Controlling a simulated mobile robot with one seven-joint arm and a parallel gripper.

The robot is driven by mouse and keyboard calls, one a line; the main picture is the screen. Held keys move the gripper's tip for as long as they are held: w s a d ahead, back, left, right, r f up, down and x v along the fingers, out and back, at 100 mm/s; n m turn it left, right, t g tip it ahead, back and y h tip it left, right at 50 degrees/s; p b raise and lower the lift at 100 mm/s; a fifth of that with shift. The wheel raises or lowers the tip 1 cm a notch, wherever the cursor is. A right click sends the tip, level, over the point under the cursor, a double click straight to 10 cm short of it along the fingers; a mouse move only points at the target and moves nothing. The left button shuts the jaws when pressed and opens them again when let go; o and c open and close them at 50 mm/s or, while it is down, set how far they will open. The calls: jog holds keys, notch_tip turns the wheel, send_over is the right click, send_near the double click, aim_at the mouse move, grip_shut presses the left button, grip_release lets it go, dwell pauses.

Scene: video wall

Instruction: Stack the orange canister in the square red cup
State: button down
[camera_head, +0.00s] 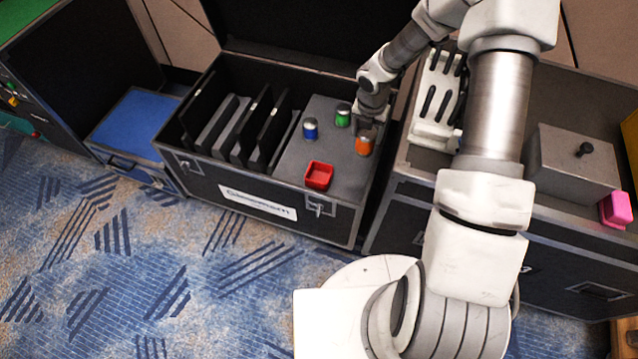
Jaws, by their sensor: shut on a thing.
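The orange canister (363,146) has a silvery top and stands upright at the right of the grey panel in the open black case. My gripper (367,134) reaches down from above and is shut on it. The fingers are small here and partly merge with the canister's top. I cannot tell whether the canister touches the panel. The square red cup (319,175) sits on the same panel, to the left of and nearer than the canister. Its open top faces up and it looks empty.
A blue canister (310,128) and a green canister (343,115) stand on the panel behind the cup. Slots with dark dividers (240,130) fill the case's left part. A grey box (572,165) and a pink object (615,208) are on the right case.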

aim_at(358, 143)
jog(key=f+n, duration=0.1)
jog(key=n, duration=0.1)
jog(key=w+f+n+b, duration=0.1)
jog(key=f+n, duration=0.1)
jog(key=f+n+y+b, duration=0.1)
jog(key=f+n, duration=0.1)
jog(key=shift+w+a+f+n, duration=0.1)
jog(key=shift+w+a+n, duration=0.15)
jog(key=shift+n, duration=0.15)
jog(key=shift+w+a+f+n+b, duration=0.1)
jog(key=shift+f+n+b, duration=0.1)
jog(key=shift+f+n, duration=0.3)
jog(key=shift+w+a+f+n+b, duration=0.1)
jog(key=shift+f+n+b, duration=0.05)
jog(key=shift+n, duration=0.55)
jog(key=shift+a+f+y, duration=0.2)
jog(key=shift+a+y, duration=0.05)
jog(key=shift+y, duration=0.05)
jog(key=shift+s+a+f+b, duration=0.1)
jog(key=shift+a+f+b, duration=3.55)
jog(key=shift+a+f, duration=1.8)
jog(key=shift+a, duration=0.1)
jog(key=shift+f, duration=0.25)
jog(key=shift+c, duration=0.2)
grip_release()
jog(key=shift+r, duration=0.15)
